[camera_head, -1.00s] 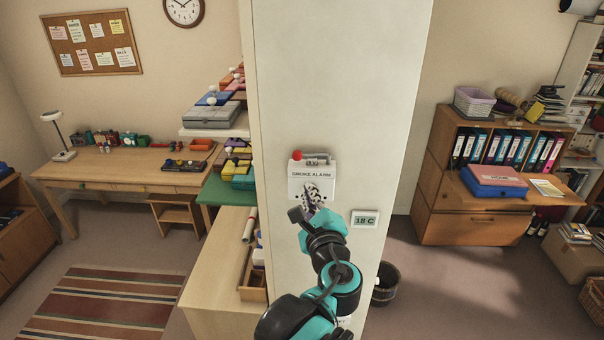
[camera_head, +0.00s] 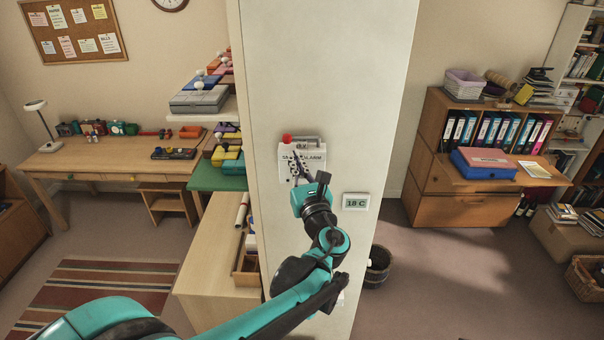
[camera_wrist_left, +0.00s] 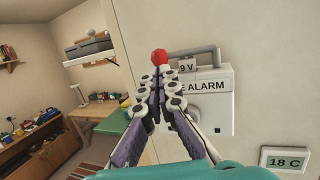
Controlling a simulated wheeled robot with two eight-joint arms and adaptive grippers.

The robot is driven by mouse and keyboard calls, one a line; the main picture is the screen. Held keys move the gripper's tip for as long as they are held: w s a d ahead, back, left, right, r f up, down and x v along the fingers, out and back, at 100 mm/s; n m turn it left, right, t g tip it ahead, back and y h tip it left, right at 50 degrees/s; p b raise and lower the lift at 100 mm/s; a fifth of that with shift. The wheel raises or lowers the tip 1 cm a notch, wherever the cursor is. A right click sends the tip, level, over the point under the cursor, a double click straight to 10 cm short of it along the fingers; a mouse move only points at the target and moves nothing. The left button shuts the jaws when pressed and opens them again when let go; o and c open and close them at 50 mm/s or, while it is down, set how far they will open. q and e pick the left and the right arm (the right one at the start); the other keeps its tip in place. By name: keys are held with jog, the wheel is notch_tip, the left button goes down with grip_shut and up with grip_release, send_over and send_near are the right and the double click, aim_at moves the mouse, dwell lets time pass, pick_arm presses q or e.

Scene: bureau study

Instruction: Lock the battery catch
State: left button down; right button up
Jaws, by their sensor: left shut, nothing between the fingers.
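The white smoke alarm (camera_head: 313,166) is mounted on the pale pillar. A red knob (camera_head: 287,139) stands at its upper left, beside a grey bar-shaped catch on top. In the left wrist view the alarm (camera_wrist_left: 213,105), the red knob (camera_wrist_left: 159,57), the grey catch bar (camera_wrist_left: 196,52) and a "9 V" label (camera_wrist_left: 187,66) show. My left gripper (camera_head: 297,156) is shut and empty in front of the alarm. In the wrist view its fingertips (camera_wrist_left: 160,72) are just below the red knob; I cannot tell whether they touch it. My right gripper is not in view.
An "18 C" display (camera_head: 355,201) is on the pillar, right of and below the alarm. A desk (camera_head: 100,160) stands at the left. Shelves with coloured boxes (camera_head: 199,98) adjoin the pillar's left side. A dark bucket (camera_head: 377,268) is on the floor at the right.

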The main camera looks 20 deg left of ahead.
aim_at(288, 143)
pick_arm(q)
jog(key=x, duration=0.4)
jog(key=shift+p, duration=0.3)
jog(key=shift+w+a+b, duration=0.35)
jog(key=shift+w+a, duration=0.1)
jog(key=shift+w, duration=0.1)
jog(key=shift+r, duration=0.1)
jog(key=shift+s, duration=0.1)
